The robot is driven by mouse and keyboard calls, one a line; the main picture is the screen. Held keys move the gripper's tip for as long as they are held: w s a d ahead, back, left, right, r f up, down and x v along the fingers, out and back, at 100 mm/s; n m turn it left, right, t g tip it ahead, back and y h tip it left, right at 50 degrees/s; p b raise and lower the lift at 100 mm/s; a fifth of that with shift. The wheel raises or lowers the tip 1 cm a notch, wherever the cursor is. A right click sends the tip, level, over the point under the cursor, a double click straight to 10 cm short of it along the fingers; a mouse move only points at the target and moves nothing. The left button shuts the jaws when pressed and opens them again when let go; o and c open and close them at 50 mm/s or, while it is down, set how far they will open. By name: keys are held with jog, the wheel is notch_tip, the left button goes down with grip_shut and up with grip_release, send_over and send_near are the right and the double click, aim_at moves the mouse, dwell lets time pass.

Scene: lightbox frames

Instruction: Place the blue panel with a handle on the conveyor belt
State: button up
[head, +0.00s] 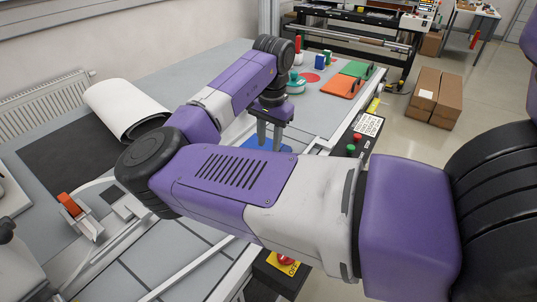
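A blue panel (252,142) lies on the grey worktable, mostly hidden behind my arm; only part of its blue surface shows. My gripper (270,139) points down over it with its grey fingers close to the panel. The fingertips and any handle are too small and covered to tell whether the fingers hold something. I cannot clearly pick out a conveyor belt in this view.
Small bottles and blocks stand near the green and orange panels. A white roll (125,108) on a dark sheet lies at the left. A control box (358,138) with buttons is at the table's right edge. Cardboard boxes (435,97) stand on the floor.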

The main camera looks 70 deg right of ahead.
jog(key=shift+s+r, duration=0.15)
jog(key=shift+r, duration=2.6)
